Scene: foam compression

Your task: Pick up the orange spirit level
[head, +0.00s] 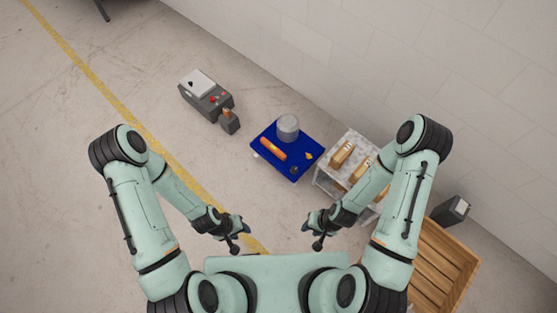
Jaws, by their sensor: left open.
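The orange spirit level (272,149) lies on a small blue-topped table (291,171), towards its left side. A grey cylinder (288,127) stands behind it on the same top. My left gripper (240,238) is open and empty, in front of the table and well apart from the level. My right gripper (312,236) is also near my body, in front of the table and apart from the level; its jaw state is too small to make out. Nothing covers the level.
A small yellow-orange item (309,155) and a dark round item (293,169) lie on the blue top. A marble-look stand (330,179) with wooden pieces is to the right, partly behind my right arm. A grey machine (206,100) stands at the left; a wooden pallet (446,262) lies at right.

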